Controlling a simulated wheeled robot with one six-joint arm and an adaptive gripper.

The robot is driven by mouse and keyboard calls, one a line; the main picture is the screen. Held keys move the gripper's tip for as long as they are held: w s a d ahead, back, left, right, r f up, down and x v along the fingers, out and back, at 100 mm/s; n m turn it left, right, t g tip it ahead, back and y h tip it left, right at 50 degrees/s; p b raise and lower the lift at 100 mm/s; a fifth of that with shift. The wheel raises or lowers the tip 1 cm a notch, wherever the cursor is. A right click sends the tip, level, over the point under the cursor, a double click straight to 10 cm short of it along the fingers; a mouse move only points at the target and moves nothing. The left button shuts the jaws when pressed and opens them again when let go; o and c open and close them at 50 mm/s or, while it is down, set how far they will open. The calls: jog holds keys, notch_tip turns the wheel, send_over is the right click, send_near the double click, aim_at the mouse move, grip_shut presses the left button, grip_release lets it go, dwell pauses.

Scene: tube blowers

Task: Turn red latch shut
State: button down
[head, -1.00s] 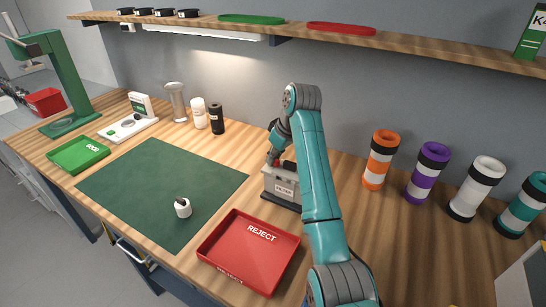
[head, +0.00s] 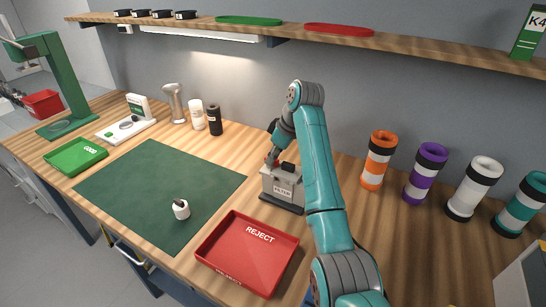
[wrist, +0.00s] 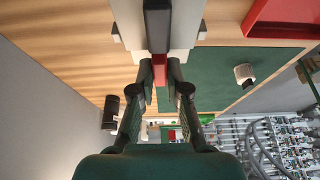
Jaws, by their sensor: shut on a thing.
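The grey box marked FILTER (head: 283,186) stands on a dark base on the bench, right of the green mat. A dark piece (head: 288,168) is on its top. My gripper (head: 271,158) is at the top left of this box. In the wrist view the small red latch (wrist: 159,70) sits at the near end of a black bar (wrist: 157,25) on the pale box top. My gripper (wrist: 160,82) is shut on the red latch, one finger on each side. In the head view the latch is mostly hidden by the gripper.
The red REJECT tray (head: 248,252) lies in front of the box. Banded orange (head: 378,160) and purple (head: 426,172) tubes stand to the right. A shelf (head: 400,42) runs above.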

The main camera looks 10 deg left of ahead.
jog(key=c, duration=1.2)
grip_release()
jog(key=shift+o, duration=0.2)
jog(key=shift+v, duration=3.75)
jog(key=shift+a, duration=0.1)
